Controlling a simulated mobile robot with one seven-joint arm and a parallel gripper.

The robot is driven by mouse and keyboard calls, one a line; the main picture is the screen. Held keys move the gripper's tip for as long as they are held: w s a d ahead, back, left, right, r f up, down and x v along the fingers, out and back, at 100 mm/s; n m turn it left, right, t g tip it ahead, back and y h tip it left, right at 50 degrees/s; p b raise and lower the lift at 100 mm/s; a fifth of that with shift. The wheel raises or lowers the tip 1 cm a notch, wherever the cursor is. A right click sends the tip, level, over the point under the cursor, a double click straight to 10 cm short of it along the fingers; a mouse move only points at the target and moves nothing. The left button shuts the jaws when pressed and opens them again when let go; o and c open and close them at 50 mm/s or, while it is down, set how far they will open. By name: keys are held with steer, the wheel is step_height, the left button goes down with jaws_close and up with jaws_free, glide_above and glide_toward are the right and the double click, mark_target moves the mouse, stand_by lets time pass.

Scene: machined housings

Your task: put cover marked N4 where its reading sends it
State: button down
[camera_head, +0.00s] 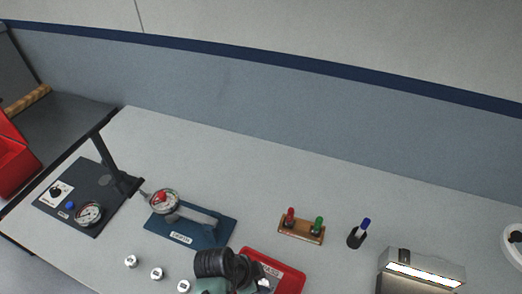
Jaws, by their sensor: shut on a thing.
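The dark end of my arm with my gripper (257,278) is at the bottom middle, over the left part of a red tray (292,280). A small pale piece (264,284) shows at the gripper, which is shut on it; it seems to be a cover, but its mark cannot be read. The fingers are mostly hidden. Small white round pieces (157,273) stand in a row on the table left of my arm; their marks are too small to read. A round gauge (163,201) with a red part sits at a blue plate (221,235) with a grey bar.
A dark board (103,220) with a post and another dial (88,214) stands at the left. A wooden block (301,231) holds red and green pieces. A dark cup (355,240) with a blue-topped item and a lit lamp (425,275) stand right. The back table is clear.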

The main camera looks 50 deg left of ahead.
steer(key=shift+f, duration=0.15)
steer(key=c, duration=0.6)
jaws_free()
steer(key=shift+c, duration=0.2)
